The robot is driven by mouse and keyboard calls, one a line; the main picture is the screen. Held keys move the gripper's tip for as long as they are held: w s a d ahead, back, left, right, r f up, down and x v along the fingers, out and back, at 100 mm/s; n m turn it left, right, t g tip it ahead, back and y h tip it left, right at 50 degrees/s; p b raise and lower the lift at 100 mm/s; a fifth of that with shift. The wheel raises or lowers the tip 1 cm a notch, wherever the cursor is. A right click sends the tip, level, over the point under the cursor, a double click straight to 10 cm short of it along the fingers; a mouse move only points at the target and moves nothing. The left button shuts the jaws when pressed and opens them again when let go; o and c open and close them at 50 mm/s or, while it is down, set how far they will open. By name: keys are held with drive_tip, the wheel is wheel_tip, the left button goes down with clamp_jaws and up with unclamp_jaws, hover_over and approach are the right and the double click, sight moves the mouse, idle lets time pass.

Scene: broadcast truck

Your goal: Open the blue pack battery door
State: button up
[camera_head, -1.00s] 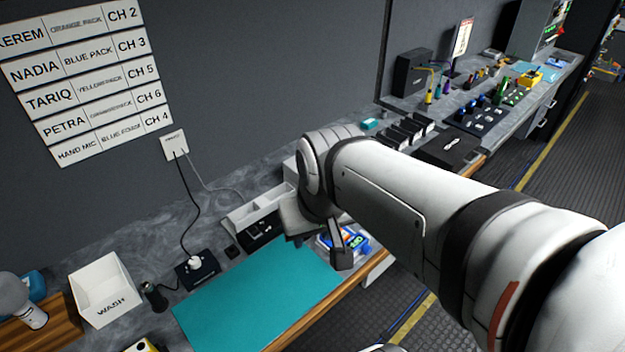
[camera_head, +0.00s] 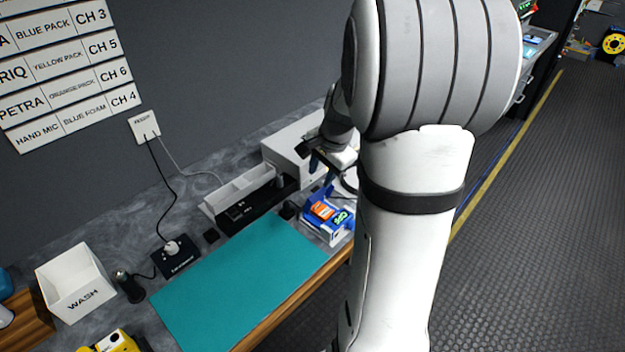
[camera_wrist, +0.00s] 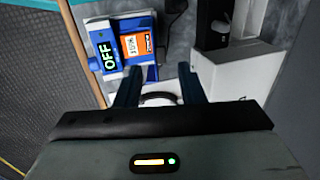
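The blue pack (camera_head: 318,207) lies at the right end of the bench, beside the teal mat. It has an orange label and a lit green display, which reads OFF in the wrist view. The pack (camera_wrist: 112,73) is at upper left in that view. I cannot make out its battery door or whether it is shut. My gripper (camera_wrist: 160,75) is open, with its two dark blue fingers apart and nothing seen held between them. In the head view my gripper (camera_head: 318,162) is above and behind the pack, partly hidden by my arm. No contact with the pack shows.
The teal mat (camera_head: 235,290) is bare. A white divided tray (camera_head: 240,187) and a black unit (camera_head: 250,212) stand behind it, with a white box (camera_head: 288,150) further right. A white WASH bin (camera_head: 75,285) is at left. A dark cable loop lies near my fingers.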

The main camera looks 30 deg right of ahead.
sight(315, 189)
drive_tip(key=x, duration=0.5)
drive_tip(key=shift+w, duration=0.1)
clamp_jaws()
